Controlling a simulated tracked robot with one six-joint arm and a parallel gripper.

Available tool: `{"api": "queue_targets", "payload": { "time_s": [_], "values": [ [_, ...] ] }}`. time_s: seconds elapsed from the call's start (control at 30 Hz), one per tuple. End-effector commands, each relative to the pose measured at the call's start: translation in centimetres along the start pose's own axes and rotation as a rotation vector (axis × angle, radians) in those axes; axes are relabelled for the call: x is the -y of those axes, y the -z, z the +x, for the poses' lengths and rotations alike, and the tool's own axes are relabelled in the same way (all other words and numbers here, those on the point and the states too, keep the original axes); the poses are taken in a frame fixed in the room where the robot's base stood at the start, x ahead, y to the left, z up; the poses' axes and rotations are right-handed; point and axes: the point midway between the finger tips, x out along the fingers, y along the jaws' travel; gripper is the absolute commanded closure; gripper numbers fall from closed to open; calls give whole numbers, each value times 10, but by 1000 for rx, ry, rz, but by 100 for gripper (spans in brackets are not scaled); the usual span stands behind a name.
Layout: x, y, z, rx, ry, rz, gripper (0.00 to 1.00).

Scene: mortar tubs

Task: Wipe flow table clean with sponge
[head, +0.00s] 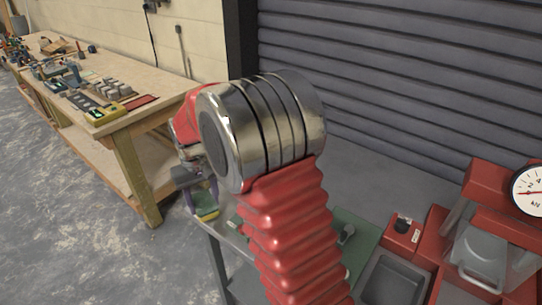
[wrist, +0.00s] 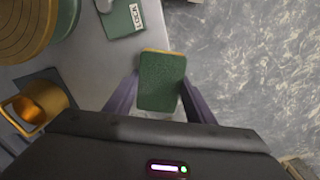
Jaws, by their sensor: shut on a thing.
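The sponge (wrist: 162,82), with a green face and a yellow edge, is between the purple fingers of my gripper (wrist: 159,98) in the wrist view. My gripper is shut on it. In the head view my gripper (head: 200,195) and the sponge (head: 207,213) show low left of my arm, at the workbench edge. The flow table (wrist: 28,28), a round ringed brass top with a green rim, is cut off at the wrist view's top left. The sponge is apart from it, to its right. In the head view my arm hides the flow table.
A brass ring-like mould (wrist: 40,105) stands on a dark pad at left in the wrist view. A green box labelled LOCK (wrist: 128,18) is near the grey bench edge. In the head view, a red machine with a dial (head: 530,190) and a grey tray (head: 390,280) stand right.

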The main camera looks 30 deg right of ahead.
Motion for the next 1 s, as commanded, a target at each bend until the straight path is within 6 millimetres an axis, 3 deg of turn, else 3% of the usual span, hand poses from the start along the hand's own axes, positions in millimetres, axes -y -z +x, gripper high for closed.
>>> {"api": "queue_targets", "payload": {
  "time_s": [0.27,0.4,0.6,0.77,1.0],
  "values": [
    [-78,-8,-50,-6,-1,160,72],
    [-126,-23,-82,-5,-1,261,72],
    [-176,-47,-117,-2,-1,374,72],
    [-191,-56,-129,0,0,410,72],
    [-191,-56,-129,0,0,411,72]
  ]
}}
